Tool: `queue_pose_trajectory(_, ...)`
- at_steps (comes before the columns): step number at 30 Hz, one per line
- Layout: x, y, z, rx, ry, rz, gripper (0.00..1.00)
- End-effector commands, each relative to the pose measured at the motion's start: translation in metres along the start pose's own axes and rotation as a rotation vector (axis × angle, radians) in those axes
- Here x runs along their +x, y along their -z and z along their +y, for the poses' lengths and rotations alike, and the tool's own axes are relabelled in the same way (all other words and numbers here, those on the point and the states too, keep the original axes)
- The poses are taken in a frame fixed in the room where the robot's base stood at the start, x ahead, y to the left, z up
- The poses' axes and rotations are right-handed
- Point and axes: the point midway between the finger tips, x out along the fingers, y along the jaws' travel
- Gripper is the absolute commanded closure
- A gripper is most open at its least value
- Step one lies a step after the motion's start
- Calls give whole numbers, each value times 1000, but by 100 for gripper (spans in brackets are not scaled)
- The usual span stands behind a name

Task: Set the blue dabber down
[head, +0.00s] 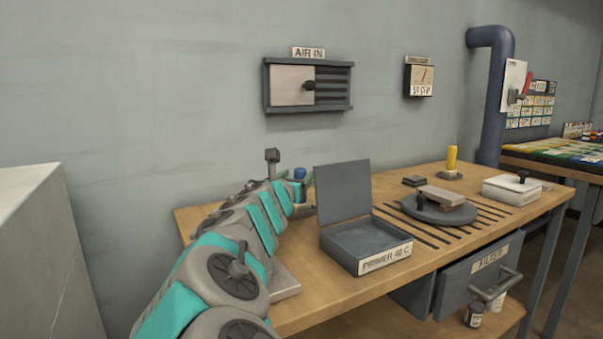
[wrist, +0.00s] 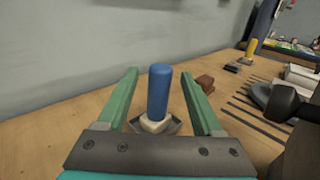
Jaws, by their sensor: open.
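The blue dabber (wrist: 158,92) stands upright on a small dark base (wrist: 170,126) on the bench, with a pale collar at its foot. My gripper (wrist: 160,88) is open, with one green finger on each side of the dabber. A gap shows between each finger and the dabber. In the head view the dabber's blue top (head: 299,173) shows at the end of my arm, and its lower part is hidden behind my gripper (head: 297,190).
An open grey box (head: 383,239) labelled PRIMER stands right of my arm on the wooden bench (head: 330,302). Beyond it are a round grey plate (head: 438,210), dark slots and a yellow dabber (head: 452,159). A small brown block (wrist: 205,84) lies just right of my gripper. The wall is close behind.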

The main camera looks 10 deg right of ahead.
Motion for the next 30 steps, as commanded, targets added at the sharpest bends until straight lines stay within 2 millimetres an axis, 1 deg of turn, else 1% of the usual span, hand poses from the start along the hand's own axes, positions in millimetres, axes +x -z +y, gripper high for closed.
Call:
queue_pose_trajectory(1, -11, -2, 1, 0, -2, -2, 32)
queue_pose_trajectory(6, -37, -1, 1, -1, -2, -1, 32)
queue_pose_trajectory(12, -54, 0, 1, -1, -2, 1, 32)
queue_pose_trajectory(18, -60, 0, -1, -1, 1, 1, 32)
queue_pose_trajectory(30, -60, 0, 0, -1, 0, 1, 32)
